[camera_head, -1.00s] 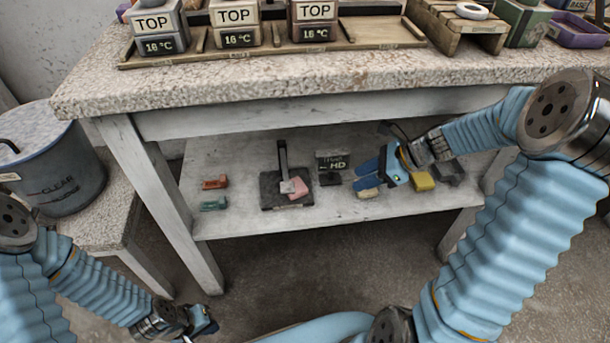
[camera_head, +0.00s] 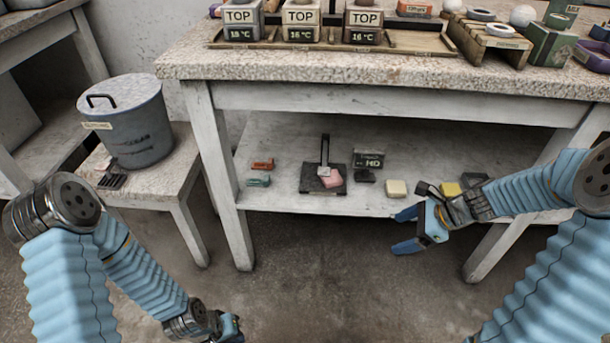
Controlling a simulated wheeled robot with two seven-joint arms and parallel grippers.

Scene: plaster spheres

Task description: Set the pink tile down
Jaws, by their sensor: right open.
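The pink tile (camera_head: 332,179) lies on a dark square plate (camera_head: 311,185) on the lower shelf, beside the foot of an upright dark post (camera_head: 324,150). No gripper touches it. My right gripper (camera_head: 400,231) is open and empty, with its blue fingers pointing left, in front of the shelf's front edge and to the right of the tile. My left gripper (camera_head: 232,328) is low at the front of the view, over the floor and far from the shelf. Its fingers are small and seen at an angle, so its opening cannot be told.
The lower shelf (camera_head: 285,200) also holds red (camera_head: 262,164) and teal (camera_head: 258,181) blocks, a dark display box (camera_head: 369,160), a cream block (camera_head: 396,188) and a yellow block (camera_head: 450,189). The worktop (camera_head: 400,69) overhangs it. A lidded grey bin (camera_head: 135,135) stands left.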

